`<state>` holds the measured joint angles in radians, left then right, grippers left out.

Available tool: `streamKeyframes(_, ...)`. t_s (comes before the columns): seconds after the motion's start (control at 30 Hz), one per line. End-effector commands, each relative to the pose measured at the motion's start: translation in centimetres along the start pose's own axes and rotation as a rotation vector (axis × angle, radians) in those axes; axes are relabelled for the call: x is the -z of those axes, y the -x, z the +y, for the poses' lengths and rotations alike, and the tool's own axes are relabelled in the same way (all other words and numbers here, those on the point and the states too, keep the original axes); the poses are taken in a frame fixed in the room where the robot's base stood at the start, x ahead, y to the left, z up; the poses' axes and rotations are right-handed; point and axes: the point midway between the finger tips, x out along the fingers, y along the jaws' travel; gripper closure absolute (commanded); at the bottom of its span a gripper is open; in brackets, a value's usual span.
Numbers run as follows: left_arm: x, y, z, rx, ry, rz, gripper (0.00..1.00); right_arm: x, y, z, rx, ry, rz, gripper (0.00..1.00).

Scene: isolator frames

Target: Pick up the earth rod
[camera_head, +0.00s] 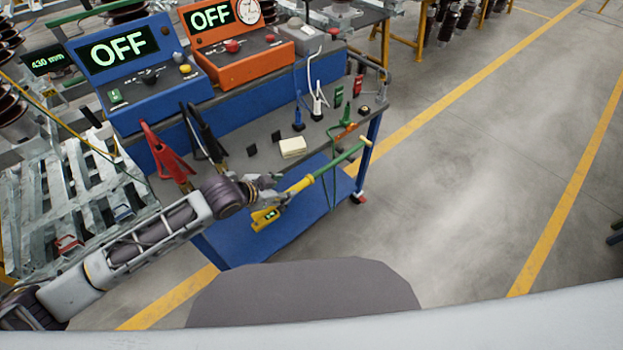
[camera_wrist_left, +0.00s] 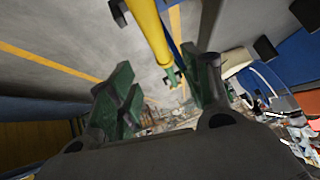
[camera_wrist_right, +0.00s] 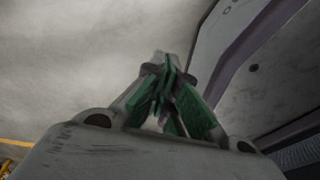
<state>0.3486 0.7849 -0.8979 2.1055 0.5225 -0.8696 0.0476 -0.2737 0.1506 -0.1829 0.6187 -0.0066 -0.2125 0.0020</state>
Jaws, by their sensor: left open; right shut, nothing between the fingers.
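The earth rod (camera_head: 302,185) is a yellow pole with a green length towards its far end, at the front edge of the blue trolley. My left gripper (camera_head: 272,186) is at its near, yellow end. In the left wrist view my left gripper (camera_wrist_left: 165,92) is open, and the yellow rod (camera_wrist_left: 150,36) shows beyond and between its green-padded fingers. I cannot tell whether a finger touches it. My right gripper (camera_wrist_right: 165,80) is shut and empty, with bare floor behind it; it is not seen in the head view.
A yellow device with a small display (camera_head: 264,216) is just below the left gripper. Red clamps (camera_head: 165,153), black clamps and a cream block (camera_head: 292,147) are on the trolley top (camera_head: 262,133). Blue and orange OFF consoles stand behind. The floor to the right is clear.

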Motion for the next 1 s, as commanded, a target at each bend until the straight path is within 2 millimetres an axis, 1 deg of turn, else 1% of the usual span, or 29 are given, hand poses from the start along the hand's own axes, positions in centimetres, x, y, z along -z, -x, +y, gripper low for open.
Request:
streamKeyframes(0.1, 0.0, -1.3, -0.1, 0.001, 0.001, 0.001, 0.51, -0.1, -0.1, 0.9, -0.009, 0.003, -0.003, 1.00)
streamKeyframes(0.2, 0.0, -2.4, 0.0, 0.001, 0.000, 0.000, 0.51, 0.0, -0.2, 1.1, -0.012, 0.003, -0.004, 1.00)
streamKeyframes(0.37, 0.0, -4.0, 0.0, 0.001, -0.001, 0.001, 0.51, 0.5, -0.3, 0.7, -0.008, 0.001, 0.000, 1.00)
streamKeyframes(0.5, 0.1, -4.9, 0.0, 0.001, 0.000, 0.001, 0.51, 1.4, -0.2, 0.0, -0.001, -0.002, 0.012, 1.00)
streamKeyframes(0.6, 0.0, -5.3, 0.0, 0.001, 0.000, 0.000, 0.51, 1.8, -0.2, -0.5, 0.005, -0.005, 0.019, 1.00)
streamKeyframes(0.77, 0.0, -5.3, 0.0, 0.001, -0.001, 0.000, 0.51, 1.8, -0.2, -1.2, 0.012, -0.007, 0.018, 1.00)
streamKeyframes(1.0, 0.0, -5.4, 0.0, 0.001, -0.001, 0.000, 0.51, 1.2, -0.2, -0.9, 0.009, -0.005, 0.010, 1.00)
